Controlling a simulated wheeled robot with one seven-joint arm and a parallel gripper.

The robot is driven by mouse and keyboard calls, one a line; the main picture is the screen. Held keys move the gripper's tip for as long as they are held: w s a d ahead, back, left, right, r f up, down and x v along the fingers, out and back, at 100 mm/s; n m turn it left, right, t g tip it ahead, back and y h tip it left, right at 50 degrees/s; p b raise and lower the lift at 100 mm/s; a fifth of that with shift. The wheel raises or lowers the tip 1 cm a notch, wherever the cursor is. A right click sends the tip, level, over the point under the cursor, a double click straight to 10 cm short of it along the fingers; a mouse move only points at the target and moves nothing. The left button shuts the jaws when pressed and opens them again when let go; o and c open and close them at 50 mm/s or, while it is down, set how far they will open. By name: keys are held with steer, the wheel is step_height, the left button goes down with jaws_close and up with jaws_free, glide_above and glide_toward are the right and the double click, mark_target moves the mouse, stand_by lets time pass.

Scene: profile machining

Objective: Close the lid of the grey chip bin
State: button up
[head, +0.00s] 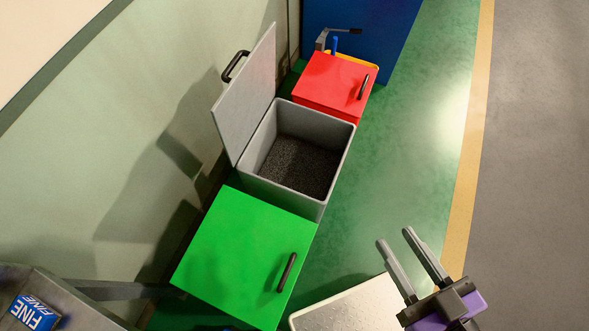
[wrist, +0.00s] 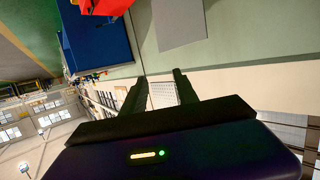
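The grey chip bin (head: 335,145) stands in the middle of the head view, with dark chips (head: 298,166) inside. Its grey lid (head: 250,98) is open, standing steeply on the wall side. A black lid handle (head: 235,66) is on the face towards the wall. A grey panel (wrist: 181,22) in the wrist view looks like this lid. My gripper (head: 394,236) is at the lower right of the head view, apart from the bin and lid. Its two fingers are spread with nothing between them; they also show in the wrist view (wrist: 158,82).
A green-lidded bin (head: 245,250) stands in front of the grey one, and a red-lidded bin (head: 335,82) behind it; both are closed. A pale surface (head: 350,310) lies left of my gripper. The green floor (head: 410,150) right of the bins is clear.

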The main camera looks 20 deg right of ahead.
steer(key=shift+w+d+r, duration=0.1)
steer(key=shift+d, duration=0.25)
steer(key=shift+c, duration=0.5)
